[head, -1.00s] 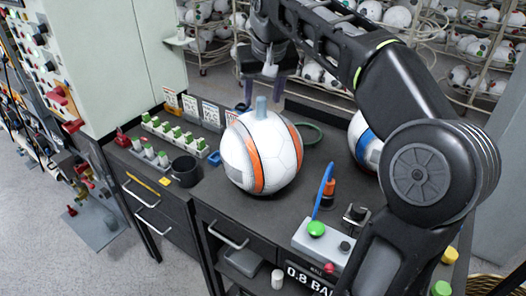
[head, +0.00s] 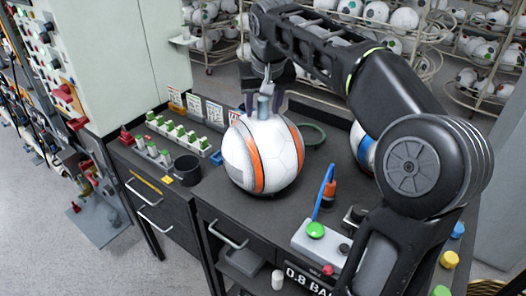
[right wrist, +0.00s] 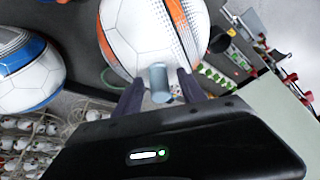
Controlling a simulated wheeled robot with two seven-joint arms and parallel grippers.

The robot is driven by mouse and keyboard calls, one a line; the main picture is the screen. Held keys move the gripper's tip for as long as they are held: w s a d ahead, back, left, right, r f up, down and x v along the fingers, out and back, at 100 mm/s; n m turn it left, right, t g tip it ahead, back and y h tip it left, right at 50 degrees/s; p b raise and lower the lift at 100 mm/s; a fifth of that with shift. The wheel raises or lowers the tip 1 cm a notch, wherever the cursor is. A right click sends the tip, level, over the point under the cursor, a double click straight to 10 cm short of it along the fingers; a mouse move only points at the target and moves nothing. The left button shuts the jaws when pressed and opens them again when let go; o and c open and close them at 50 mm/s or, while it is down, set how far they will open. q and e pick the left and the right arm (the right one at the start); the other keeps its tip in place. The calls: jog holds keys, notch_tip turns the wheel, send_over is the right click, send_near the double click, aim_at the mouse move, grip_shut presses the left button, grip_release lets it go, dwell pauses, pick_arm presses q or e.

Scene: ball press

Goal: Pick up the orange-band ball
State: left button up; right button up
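The orange-band ball (head: 262,160) is white with orange stripes and sits on the dark workbench. A grey-blue cylindrical stem (head: 264,106) stands up from its top. My right gripper (head: 264,103) is at the top of the ball, with its fingers on either side of the stem. In the right wrist view the open fingers (right wrist: 158,88) flank the stem, and gaps show between them and it. The ball (right wrist: 150,35) fills the top middle of that view. My left gripper is not in view.
A blue-band ball (right wrist: 30,75) stands on the bench, partly behind my right arm in the head view. A black cup (head: 187,170), green-capped rows (head: 180,131) and a control box with a green button (head: 315,230) are nearby. Ball racks (head: 480,50) stand behind.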

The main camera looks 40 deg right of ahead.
grip_shut()
jog(key=shift+f, duration=0.1)
dwell(1.1)
